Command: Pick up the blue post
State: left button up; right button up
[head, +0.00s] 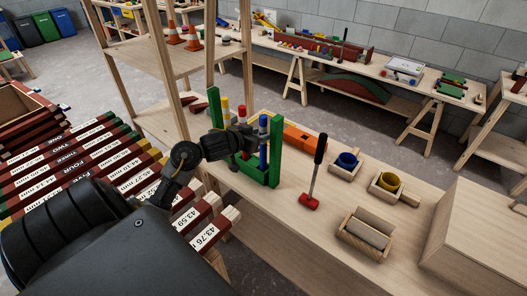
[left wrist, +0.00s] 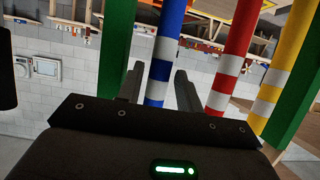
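The blue post (head: 263,157), with white bands, stands upright in a green rack (head: 276,160) on the bench, nearest the rack's right upright. My left gripper (head: 252,140) reaches the rack from the left at about mid-height of the posts. In the left wrist view the blue post (left wrist: 171,40) passes between my two fingers (left wrist: 158,90), with a small gap on each side. The fingers are open; contact is not visible. A red-and-white post (left wrist: 228,70) and a yellow-and-white post (left wrist: 276,82) stand beside it. My right gripper is not in view.
Labelled battens (head: 85,165) fill the left. A shelf upright (head: 178,95) stands behind the rack.

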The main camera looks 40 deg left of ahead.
pick_arm(q)
jog(key=x, duration=0.5)
jog(key=shift+a+f, duration=0.1)
jog(key=shift+f, duration=0.05)
jog(key=shift+c, duration=0.2)
grip_shut()
